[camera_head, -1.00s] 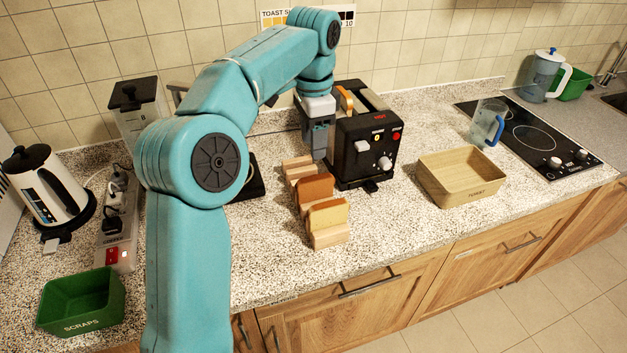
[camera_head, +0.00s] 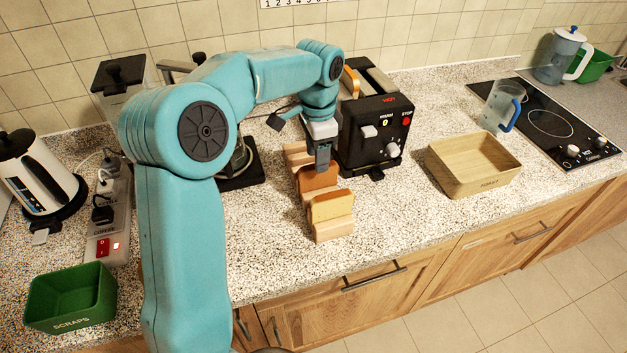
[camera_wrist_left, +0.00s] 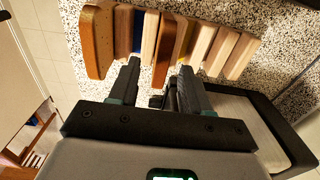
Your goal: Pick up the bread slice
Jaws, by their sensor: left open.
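Two bread slices stand upright in a wooden slotted rack (camera_head: 333,233). The browner slice (camera_head: 314,180) is in the middle and a paler-faced slice (camera_head: 333,208) is at the front end. My left gripper (camera_head: 322,162) is open and points down at the middle slice. In the left wrist view, its fingertips (camera_wrist_left: 160,70) lie on either side of the middle slice (camera_wrist_left: 163,42), not closed on it. The front slice (camera_wrist_left: 97,40) is outside the fingers, at left. Another slice (camera_head: 351,82) sticks out of the black toaster (camera_head: 372,135). My right gripper is not in view.
The toaster stands close right of the rack. A wooden box (camera_head: 470,180) and a clear jug (camera_head: 500,105) are further right, near the hob (camera_head: 550,122). A green scraps bin (camera_head: 70,300), power strip (camera_head: 108,215) and kettle (camera_head: 38,175) are left. Counter before the rack is clear.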

